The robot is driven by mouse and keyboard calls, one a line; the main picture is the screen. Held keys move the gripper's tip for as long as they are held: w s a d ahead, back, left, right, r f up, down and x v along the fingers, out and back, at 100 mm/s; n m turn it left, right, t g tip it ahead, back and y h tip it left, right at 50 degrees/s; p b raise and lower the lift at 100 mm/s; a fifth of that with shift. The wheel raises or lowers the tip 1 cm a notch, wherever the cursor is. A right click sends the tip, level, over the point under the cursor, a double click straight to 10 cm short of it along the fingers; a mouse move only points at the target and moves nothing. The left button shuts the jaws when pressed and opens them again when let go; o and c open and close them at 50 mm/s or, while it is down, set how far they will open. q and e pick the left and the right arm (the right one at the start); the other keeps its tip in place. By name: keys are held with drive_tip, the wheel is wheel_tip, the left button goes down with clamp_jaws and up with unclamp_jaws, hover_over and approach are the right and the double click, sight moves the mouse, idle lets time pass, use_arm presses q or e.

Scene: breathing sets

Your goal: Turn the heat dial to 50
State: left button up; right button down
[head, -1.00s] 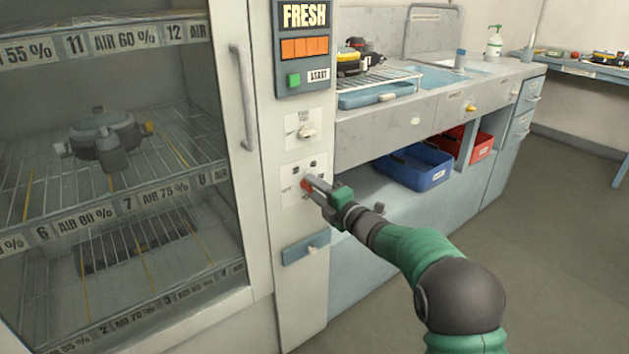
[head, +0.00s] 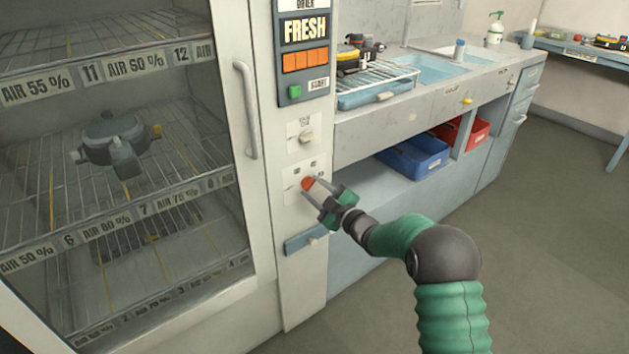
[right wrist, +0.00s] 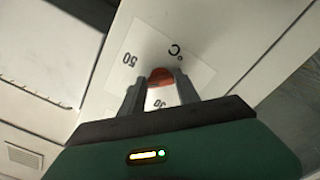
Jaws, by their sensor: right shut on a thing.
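The heat dial (head: 307,184) is a small red-orange knob on a white label plate (head: 293,196), low on the cabinet's control column. My right gripper (head: 312,189) is shut on the dial, one finger on each side. In the right wrist view the dial (right wrist: 160,77) sits between the fingertips (right wrist: 158,90). The plate there shows a "50" (right wrist: 130,60) left of the dial, a "°C" mark (right wrist: 175,51) beyond it, and what looks like "30" (right wrist: 159,104) between the fingers. The dial's pointer cannot be made out. My left gripper is not in view.
Another knob (head: 306,138) sits above, below the green START button (head: 295,92). A blue latch plate (head: 304,241) is below. The glass-doored cabinet's handle (head: 246,110) stands at left. Blue (head: 415,157) and red (head: 463,131) bins sit under the counter (head: 420,108).

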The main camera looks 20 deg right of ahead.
drive_tip(key=m+p, duration=0.2)
drive_tip(key=m, duration=0.1)
drive_tip(key=m+p, duration=0.2)
drive_tip(key=m, duration=0.1)
drive_tip(key=m+p, duration=0.2)
drive_tip(key=shift+s+a+f+m, duration=0.1)
drive_tip(key=shift+s+f+m, duration=0.05)
drive_tip(key=shift+f+m, duration=0.25)
drive_tip(key=shift+f, duration=0.15)
drive_tip(key=c, duration=1.2)
unclamp_jaws()
drive_tip(key=o, duration=0.3)
drive_tip(key=shift+r, duration=0.2)
drive_tip(key=shift+r, duration=0.1)
